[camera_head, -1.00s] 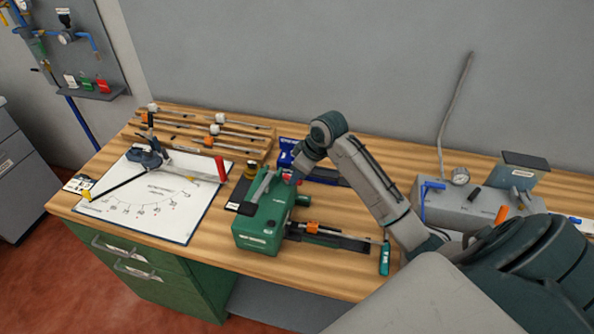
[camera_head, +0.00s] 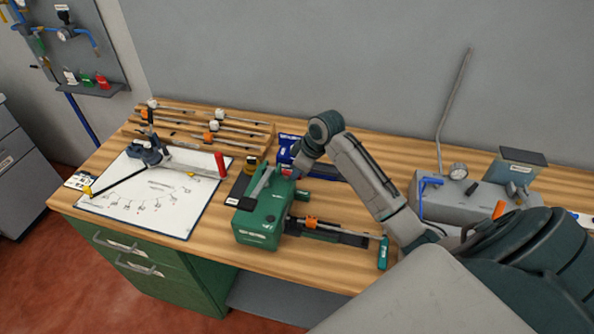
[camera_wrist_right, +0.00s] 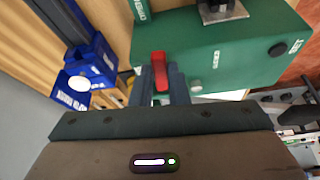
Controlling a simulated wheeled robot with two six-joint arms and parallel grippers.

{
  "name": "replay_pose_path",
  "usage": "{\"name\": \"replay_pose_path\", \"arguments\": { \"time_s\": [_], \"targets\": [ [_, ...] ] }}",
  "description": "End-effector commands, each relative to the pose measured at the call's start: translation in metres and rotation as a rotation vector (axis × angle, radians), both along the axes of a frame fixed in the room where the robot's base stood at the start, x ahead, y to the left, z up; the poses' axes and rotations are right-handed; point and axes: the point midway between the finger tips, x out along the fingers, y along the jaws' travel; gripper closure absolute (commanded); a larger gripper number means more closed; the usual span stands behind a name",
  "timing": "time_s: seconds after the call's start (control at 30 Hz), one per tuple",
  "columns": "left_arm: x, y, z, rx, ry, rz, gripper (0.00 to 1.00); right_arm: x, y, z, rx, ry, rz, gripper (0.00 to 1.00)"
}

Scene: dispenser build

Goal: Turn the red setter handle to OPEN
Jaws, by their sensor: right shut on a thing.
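The green setter box (camera_head: 262,222) stands on the wooden bench, with a grey bar on its top. It also shows in the right wrist view (camera_wrist_right: 235,60). The red setter handle (camera_wrist_right: 160,68) sticks up between the fingers of my right gripper (camera_wrist_right: 161,86) at the box's edge. My right gripper is shut on it. In the head view only a small bit of red (camera_head: 288,172) shows under the right gripper's tip. I cannot read an OPEN mark; a SET mark is on the box's far end in the wrist view. My left gripper is not in view.
A white chart sheet (camera_head: 185,217) with a lever device (camera_head: 150,157) lies to the left. A rack of rods (camera_head: 180,122) stands behind it. A blue holder (camera_head: 286,148) is behind the box. An orange-collared tool (camera_head: 335,232) lies right of the box. A grey gauge unit (camera_head: 450,200) stands farther right.

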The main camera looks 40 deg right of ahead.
Motion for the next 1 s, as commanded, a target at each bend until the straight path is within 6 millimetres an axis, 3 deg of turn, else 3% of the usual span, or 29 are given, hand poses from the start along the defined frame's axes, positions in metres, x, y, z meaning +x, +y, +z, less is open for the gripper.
{"name": "replay_pose_path", "arguments": {
  "time_s": [0.2, 0.53, 0.57, 0.67, 1.0],
  "targets": [
    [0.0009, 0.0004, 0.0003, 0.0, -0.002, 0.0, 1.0, 0.0036, -0.0047, 0.0006, -0.001, -0.001, 0.138, 1.0],
    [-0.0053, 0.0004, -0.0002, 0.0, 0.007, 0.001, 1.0, 0.0038, -0.0049, 0.001, -0.001, -0.002, 0.159, 1.0],
    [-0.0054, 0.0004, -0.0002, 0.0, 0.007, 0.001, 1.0, 0.0038, -0.0049, 0.001, -0.001, -0.002, 0.159, 0.84],
    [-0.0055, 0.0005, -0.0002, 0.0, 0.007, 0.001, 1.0, 0.0037, -0.005, 0.0009, -0.001, -0.002, 0.158, 0.64],
    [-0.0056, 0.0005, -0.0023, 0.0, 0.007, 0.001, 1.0, 0.0029, -0.0061, 0.0026, -0.001, -0.002, 0.157, 0.64]
  ]
}}
